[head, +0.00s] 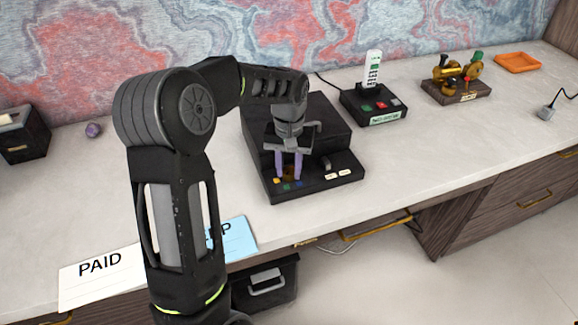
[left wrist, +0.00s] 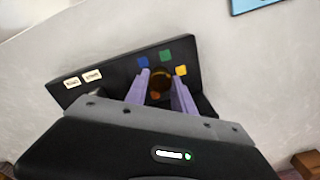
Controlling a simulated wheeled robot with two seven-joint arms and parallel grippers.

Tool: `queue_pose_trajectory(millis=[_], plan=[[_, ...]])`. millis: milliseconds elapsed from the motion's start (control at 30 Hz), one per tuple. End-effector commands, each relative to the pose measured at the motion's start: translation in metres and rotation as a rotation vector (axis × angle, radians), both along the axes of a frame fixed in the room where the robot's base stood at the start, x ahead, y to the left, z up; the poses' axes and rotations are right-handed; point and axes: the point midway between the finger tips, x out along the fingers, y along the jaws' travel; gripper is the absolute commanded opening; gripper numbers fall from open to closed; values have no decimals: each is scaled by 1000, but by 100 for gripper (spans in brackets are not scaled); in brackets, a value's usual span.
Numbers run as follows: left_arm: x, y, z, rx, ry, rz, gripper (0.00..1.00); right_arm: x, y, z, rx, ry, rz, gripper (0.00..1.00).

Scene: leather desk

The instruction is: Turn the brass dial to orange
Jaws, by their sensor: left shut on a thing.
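The black device (head: 318,122) stands on the desk, its low front panel facing me. The brass dial (left wrist: 159,80) sits on this panel and looks dark and shaded in the left wrist view. Blue (left wrist: 143,62), green (left wrist: 165,55) and yellow (left wrist: 181,70) patches surround the dial. An orange patch (left wrist: 155,95) shows between the fingers. My left gripper (head: 289,178) points down over the panel, its purple fingers shut on the dial's two sides. The fingers hide part of the dial, and I cannot tell which colour it points to. My right gripper is not in view.
A dark switch (head: 326,162) and two white labels (head: 338,174) are right of the dial. A phone base (head: 374,106) and a brass model on wood (head: 456,90) stand to the right. PAID (head: 100,278) and blue (head: 238,238) cards lie in front.

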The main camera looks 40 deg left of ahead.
Motion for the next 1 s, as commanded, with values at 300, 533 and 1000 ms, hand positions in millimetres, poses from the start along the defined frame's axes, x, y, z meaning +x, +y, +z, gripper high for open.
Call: queue_pose_trajectory(millis=[300, 533, 1000], plan=[[1, 0, 2, 1, -3, -297, 0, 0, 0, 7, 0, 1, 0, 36], [1, 0, 2, 1, -3, -516, 0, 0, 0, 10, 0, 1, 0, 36], [1, 0, 1, 0, -2, -962, 0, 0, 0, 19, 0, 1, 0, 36]])
